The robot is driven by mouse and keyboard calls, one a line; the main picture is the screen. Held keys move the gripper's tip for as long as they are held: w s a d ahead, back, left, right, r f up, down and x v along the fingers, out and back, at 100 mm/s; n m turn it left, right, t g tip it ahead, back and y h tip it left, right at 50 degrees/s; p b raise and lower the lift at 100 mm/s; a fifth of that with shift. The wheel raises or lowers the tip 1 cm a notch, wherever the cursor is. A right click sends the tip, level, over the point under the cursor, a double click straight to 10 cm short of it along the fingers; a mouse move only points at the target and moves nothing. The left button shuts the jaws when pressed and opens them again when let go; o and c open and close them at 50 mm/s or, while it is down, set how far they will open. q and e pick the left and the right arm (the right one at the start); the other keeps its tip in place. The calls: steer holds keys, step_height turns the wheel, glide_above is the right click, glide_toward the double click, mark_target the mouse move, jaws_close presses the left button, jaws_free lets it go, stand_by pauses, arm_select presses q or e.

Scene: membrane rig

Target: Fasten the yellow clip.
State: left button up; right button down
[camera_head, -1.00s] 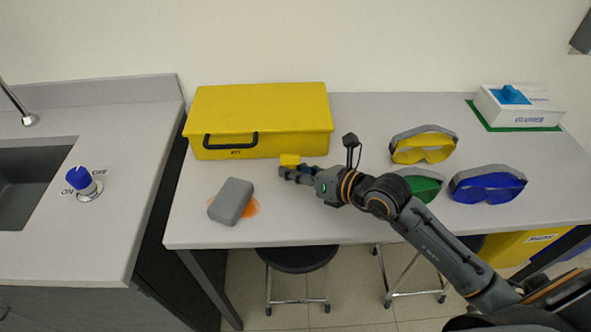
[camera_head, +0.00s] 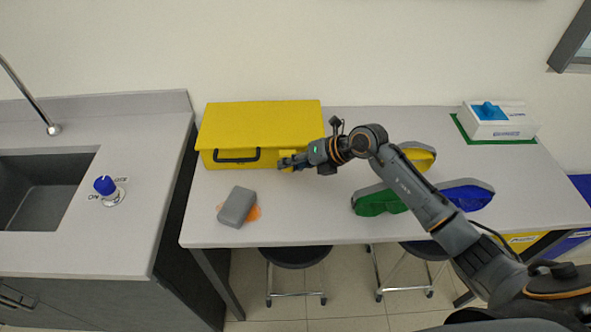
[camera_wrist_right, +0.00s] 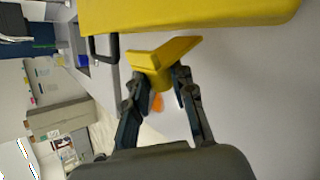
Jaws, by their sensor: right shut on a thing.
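The yellow clip (camera_wrist_right: 160,65) is between the fingertips of my right gripper (camera_wrist_right: 158,80), which is shut on it in the right wrist view. In the head view the clip (camera_head: 288,155) shows at the right part of the front face of the yellow case (camera_head: 262,118), just above my right gripper (camera_head: 290,164). The case is closed, with a black handle (camera_head: 236,157) on its front. In the wrist view the case (camera_wrist_right: 190,12) lies just beyond the clip. I cannot tell whether they touch. My left gripper is not in view.
A grey sponge (camera_head: 237,207) lies on an orange spot (camera_head: 254,212) at the front left. A glove box (camera_head: 498,120) stands at the back right.

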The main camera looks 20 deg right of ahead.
mark_target(292, 149)
steer(key=shift+w+d+r+m+g, duration=0.15)
steer(key=shift+w+r+m+g, duration=0.25)
steer(key=shift+w+r+g, duration=0.25)
steer(key=shift+w+d+m+g+y, duration=0.15)
steer(key=shift+w+m+g+y, duration=0.15)
steer(key=shift+g, duration=0.25)
steer(key=shift+w, duration=0.15)
steer(key=shift+d, duration=0.1)
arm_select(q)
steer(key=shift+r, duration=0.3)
arm_select(e)
steer(key=shift+w+r, duration=0.15)
steer(key=shift+r, duration=0.1)
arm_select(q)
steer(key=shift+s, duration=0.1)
arm_select(e)
steer(key=shift+w+d+r, duration=0.1)
steer(key=shift+w+r, duration=0.05)
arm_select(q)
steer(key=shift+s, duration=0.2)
arm_select(e)
steer(key=shift+w+r, duration=0.1)
steer(key=shift+w, duration=0.05)
steer(key=c, duration=1.1)
jaws_free()
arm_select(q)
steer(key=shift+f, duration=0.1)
